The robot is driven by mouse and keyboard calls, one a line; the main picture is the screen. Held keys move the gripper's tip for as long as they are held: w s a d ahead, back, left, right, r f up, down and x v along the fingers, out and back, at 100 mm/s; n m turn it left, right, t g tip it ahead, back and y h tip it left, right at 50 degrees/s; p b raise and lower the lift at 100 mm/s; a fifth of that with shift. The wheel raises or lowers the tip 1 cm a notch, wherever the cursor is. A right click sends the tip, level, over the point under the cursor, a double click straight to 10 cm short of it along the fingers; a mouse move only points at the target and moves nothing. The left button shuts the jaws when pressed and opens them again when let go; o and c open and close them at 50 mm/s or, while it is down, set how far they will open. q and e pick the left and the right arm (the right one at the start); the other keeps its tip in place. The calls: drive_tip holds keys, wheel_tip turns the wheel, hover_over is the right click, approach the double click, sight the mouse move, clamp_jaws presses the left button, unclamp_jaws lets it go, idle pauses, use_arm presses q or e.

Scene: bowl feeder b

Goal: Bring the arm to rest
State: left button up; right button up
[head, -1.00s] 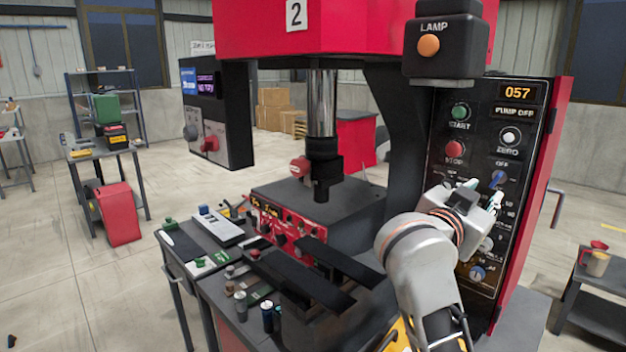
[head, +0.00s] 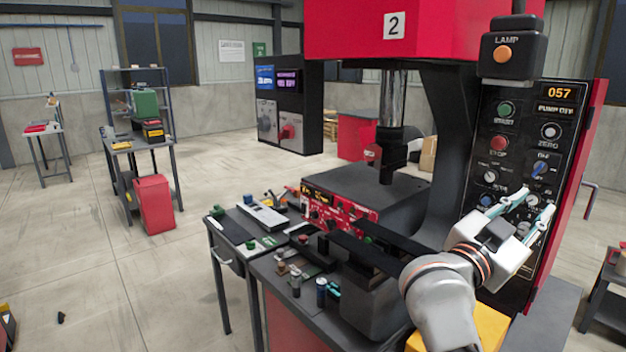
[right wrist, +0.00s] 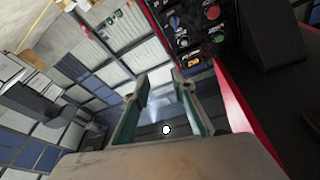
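My right gripper (head: 537,200) is open and empty. In the head view its two pale green fingers stand apart in front of the lower part of the black control panel (head: 518,150), below the blue knob (head: 540,167). The right wrist view also shows the open fingers (right wrist: 160,82) with a clear gap and nothing between them. There the panel (right wrist: 183,40) is beyond the fingers, towards the upper right. I cannot tell how far the fingertips are from the panel face. My left gripper is out of view.
The red press marked 2 (head: 420,30) stands over a dark table (head: 380,187) behind my right arm. A lamp box (head: 515,50) hangs above the panel. A bench (head: 235,235) with small parts is left of the press. The floor at left (head: 110,270) is mostly clear.

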drive_tip(key=s+a+f+n+t+y, duration=0.1)
drive_tip(key=a+f+n+t+y, duration=0.2)
drive_tip(key=a+f+n+y, duration=0.55)
drive_tip(key=s+a+f+n+t+y, duration=0.1)
drive_tip(key=a+f+n+t+y, duration=0.3)
drive_tip(key=f, duration=0.8)
drive_tip(key=s+a+f+n+t+y, duration=0.1)
drive_tip(key=a+f+n+t+y, duration=0.1)
drive_tip(key=a+f+n+y, duration=0.5)
drive_tip(key=s+d+f+g, duration=0.1)
drive_tip(key=s+f+g, duration=0.2)
drive_tip(key=s+f, duration=0.3)
drive_tip(key=s+d+f+g, duration=0.2)
drive_tip(key=s+f, duration=0.4)
drive_tip(key=f, duration=0.9)
drive_tip(key=s+d+f+g, duration=0.2)
drive_tip(key=s+f+g, duration=0.2)
drive_tip(key=f, duration=0.6)
drive_tip(key=shift+s+f+g, duration=0.3)
drive_tip(key=shift+s+f, duration=0.05)
drive_tip(key=shift+s, duration=0.7)
